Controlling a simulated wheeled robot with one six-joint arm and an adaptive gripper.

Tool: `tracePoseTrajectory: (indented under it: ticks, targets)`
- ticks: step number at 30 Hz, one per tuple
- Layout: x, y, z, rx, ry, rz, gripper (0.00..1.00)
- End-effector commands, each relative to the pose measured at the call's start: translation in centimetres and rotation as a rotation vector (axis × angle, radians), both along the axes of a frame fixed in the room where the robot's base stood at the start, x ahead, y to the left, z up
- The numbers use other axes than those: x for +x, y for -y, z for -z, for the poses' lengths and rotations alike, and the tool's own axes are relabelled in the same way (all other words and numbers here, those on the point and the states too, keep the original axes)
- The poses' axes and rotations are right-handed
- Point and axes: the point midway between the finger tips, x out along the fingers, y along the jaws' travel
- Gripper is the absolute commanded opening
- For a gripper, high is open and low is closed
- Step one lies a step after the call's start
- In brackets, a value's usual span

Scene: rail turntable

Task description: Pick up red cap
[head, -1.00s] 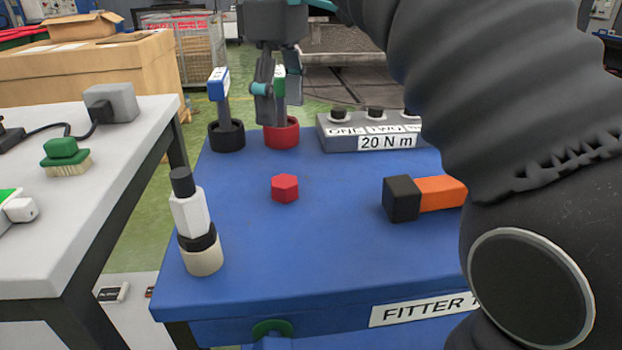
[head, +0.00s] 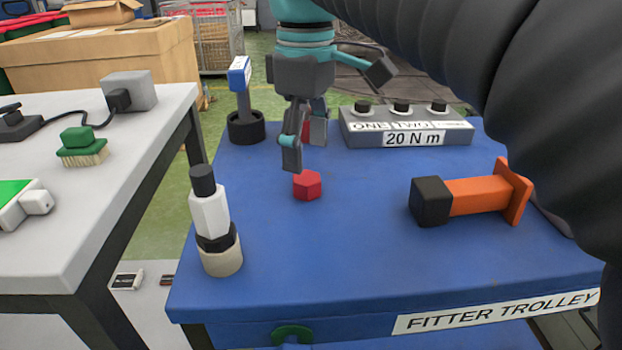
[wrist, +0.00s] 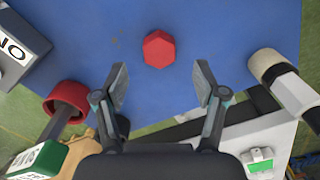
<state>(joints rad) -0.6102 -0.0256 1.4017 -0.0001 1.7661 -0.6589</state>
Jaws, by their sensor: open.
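The red cap (head: 307,185) is a small six-sided block on the blue trolley top (head: 350,260), near its middle. In the wrist view the red cap (wrist: 159,49) lies just beyond the fingertips, roughly centred between them. My gripper (head: 305,150) is open and empty, pointing down above and slightly behind the cap. In the wrist view my gripper (wrist: 160,82) shows a wide gap between its two fingers. The fingers appear apart from the cap; their exact height above it is hard to tell.
A white and black bottle-like piece (head: 209,220) stands at front left. An orange and black tool (head: 475,195) lies at right. A grey block labelled 20 N m (head: 400,125) and a black ring holder (head: 246,128) are at the back. The red ring holder (wrist: 66,99) is near my gripper.

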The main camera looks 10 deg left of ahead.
Motion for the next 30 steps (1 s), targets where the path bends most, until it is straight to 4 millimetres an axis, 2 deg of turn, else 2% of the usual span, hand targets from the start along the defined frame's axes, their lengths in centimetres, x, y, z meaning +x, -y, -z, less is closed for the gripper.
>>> tracePoseTrajectory:
  ticks: [5, 12, 22, 23, 27, 30]
  targets:
    - [-0.1, -0.1, 1.4, -0.002, -0.002, -0.004, 0.71]
    - [-0.3, -0.4, 4.9, 0.000, 0.000, -0.012, 0.71]
    - [-0.3, -0.5, 5.3, 0.001, 0.001, -0.014, 0.71]
    - [-0.3, -0.5, 5.3, 0.001, 0.001, -0.014, 0.68]
    - [-0.3, -0.5, 5.3, 0.001, 0.001, -0.014, 0.33]
    - [-0.3, -0.5, 5.3, 0.001, 0.000, -0.014, 0.12]
